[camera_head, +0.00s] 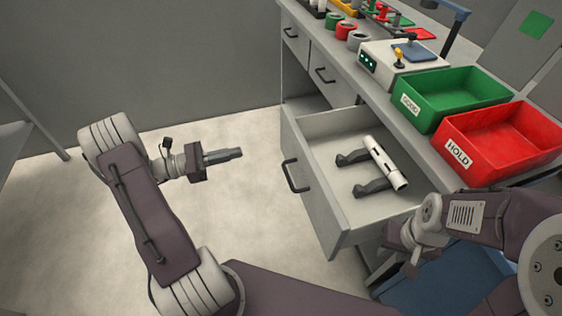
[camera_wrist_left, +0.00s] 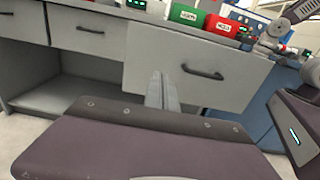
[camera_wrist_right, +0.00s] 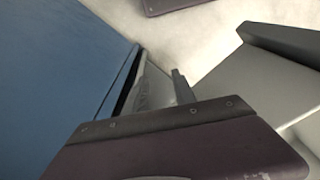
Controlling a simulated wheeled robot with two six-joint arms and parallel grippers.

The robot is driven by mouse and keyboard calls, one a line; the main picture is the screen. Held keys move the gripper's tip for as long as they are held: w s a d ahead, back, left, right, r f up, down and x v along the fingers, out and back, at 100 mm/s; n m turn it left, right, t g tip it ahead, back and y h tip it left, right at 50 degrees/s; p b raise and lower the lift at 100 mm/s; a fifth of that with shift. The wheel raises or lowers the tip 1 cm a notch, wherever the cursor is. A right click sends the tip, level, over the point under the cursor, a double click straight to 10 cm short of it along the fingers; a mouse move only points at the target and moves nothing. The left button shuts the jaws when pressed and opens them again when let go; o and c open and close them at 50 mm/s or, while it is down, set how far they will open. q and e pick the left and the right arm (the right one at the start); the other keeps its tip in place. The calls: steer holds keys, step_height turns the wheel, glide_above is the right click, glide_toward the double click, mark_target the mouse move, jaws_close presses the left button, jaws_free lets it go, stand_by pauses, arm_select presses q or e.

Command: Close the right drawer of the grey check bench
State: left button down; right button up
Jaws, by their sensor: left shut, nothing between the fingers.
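The right drawer (camera_head: 318,192) of the grey check bench (camera_head: 345,100) is pulled well out. Inside it a white pipe (camera_head: 385,160) lies by two dark holders (camera_head: 372,187). The drawer's front with its dark handle (camera_head: 293,175) faces my left gripper (camera_head: 238,154), which is shut and empty, apart from the front. In the left wrist view, the drawer front (camera_wrist_left: 245,85) is beyond the shut fingers (camera_wrist_left: 162,85). My right gripper (camera_wrist_right: 162,85) is by the drawer's near right side; its fingers are apart with nothing visible between them. The head view hides its fingertips.
A green bin (camera_head: 450,90) and a red HOLD bin (camera_head: 505,140) stand on the bench top above the drawer. The other two drawers, with handles (camera_head: 324,75), are closed. A blue object (camera_head: 440,285) stands below, right of the drawer. The floor left of the drawer is clear.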

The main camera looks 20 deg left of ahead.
mark_target(289, 141)
arm_select(q)
steer(key=b+x, duration=0.4)
steer(key=x, duration=0.9)
steer(key=shift+w+d, duration=0.25)
steer(key=shift+d, duration=0.1)
steer(key=shift+r, duration=0.1)
steer(key=shift+w, duration=0.1)
